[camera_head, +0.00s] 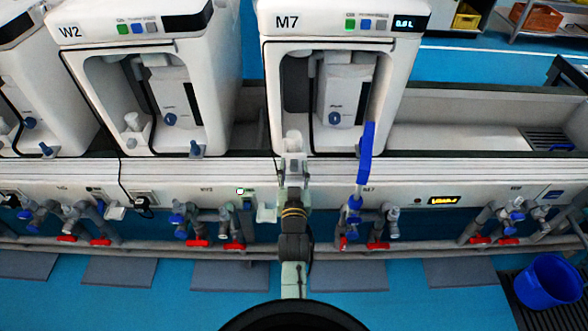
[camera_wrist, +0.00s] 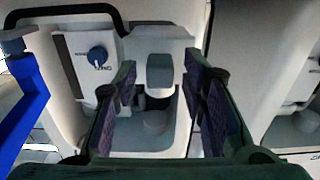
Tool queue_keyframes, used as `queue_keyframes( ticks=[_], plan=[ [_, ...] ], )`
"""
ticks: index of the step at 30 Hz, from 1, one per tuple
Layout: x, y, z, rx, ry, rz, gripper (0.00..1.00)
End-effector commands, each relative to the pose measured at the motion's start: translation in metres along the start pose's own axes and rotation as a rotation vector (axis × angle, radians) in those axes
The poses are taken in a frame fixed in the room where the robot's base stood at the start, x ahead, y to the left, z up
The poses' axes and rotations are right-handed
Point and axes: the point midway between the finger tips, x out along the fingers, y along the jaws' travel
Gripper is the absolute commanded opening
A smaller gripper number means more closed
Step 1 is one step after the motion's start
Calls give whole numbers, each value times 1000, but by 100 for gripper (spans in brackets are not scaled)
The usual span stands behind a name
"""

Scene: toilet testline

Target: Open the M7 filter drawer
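The M7 machine (camera_head: 285,48) is white and stands in the middle of the head view. In its recess is a light grey panel with a blue knob, which looks like the filter drawer (camera_head: 346,90). The panel looks closed. In the wrist view, the panel (camera_wrist: 75,50) and its blue knob (camera_wrist: 97,56) are left of my fingers. My gripper (camera_wrist: 160,85) is open and empty. A pale block (camera_wrist: 160,73) in the recess shows between the fingers, with no clear contact. In the head view, my gripper (camera_head: 293,168) is low in front of the recess, left of the panel.
A bright blue hose (camera_head: 365,155) rises at the right front of M7, and shows at the left in the wrist view (camera_wrist: 20,115). The W2 machine (camera_head: 130,28) stands to the left. Pipes with red-handled valves (camera_head: 378,246) run below the ledge. A blue bucket (camera_head: 548,282) is at lower right.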

Motion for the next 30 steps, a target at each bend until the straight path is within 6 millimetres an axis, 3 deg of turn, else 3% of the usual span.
queue_keyframes(
  ticks=[11, 24, 30],
  plan=[
    [0, 0, -7, 0, 2, 0, 40],
    [0, 0, -85, 0, 5, 0, 40],
    [0, 0, -100, 0, 1, 0, 40]
  ],
)
